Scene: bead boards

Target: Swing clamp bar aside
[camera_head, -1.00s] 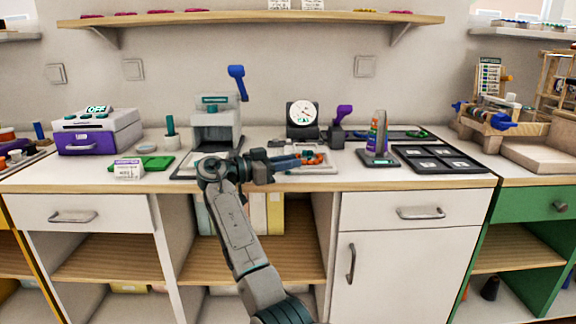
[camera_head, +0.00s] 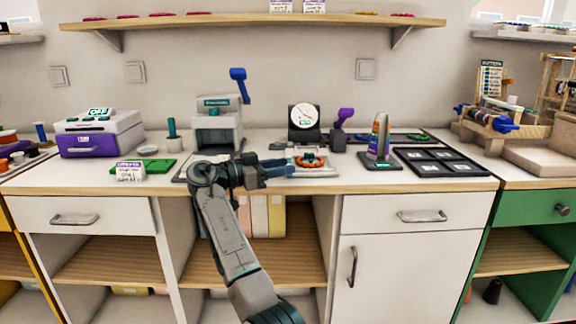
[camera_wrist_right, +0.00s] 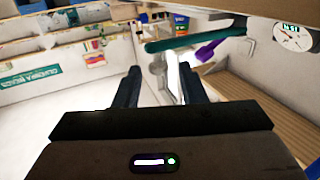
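My right gripper (camera_head: 282,171) is over the front of the pale work tray, with its fingers pointing right. The right wrist view shows its two dark fingers (camera_wrist_right: 160,88) apart, with a gap between them. A teal bar (camera_wrist_right: 195,40), which looks like the clamp bar, lies across beyond the fingertips in that view. A grey metal fitting (camera_wrist_right: 158,68) shows below it, between the fingers; I cannot tell whether they touch it. In the head view an orange ring-shaped piece (camera_head: 312,161) lies on the tray behind the fingers. The bar is not clear there. My left gripper is not in view.
A grey press with a blue lever (camera_head: 238,76) stands behind the gripper. A purple-fronted box (camera_head: 95,145) is at left. The counter's front edge is close below.

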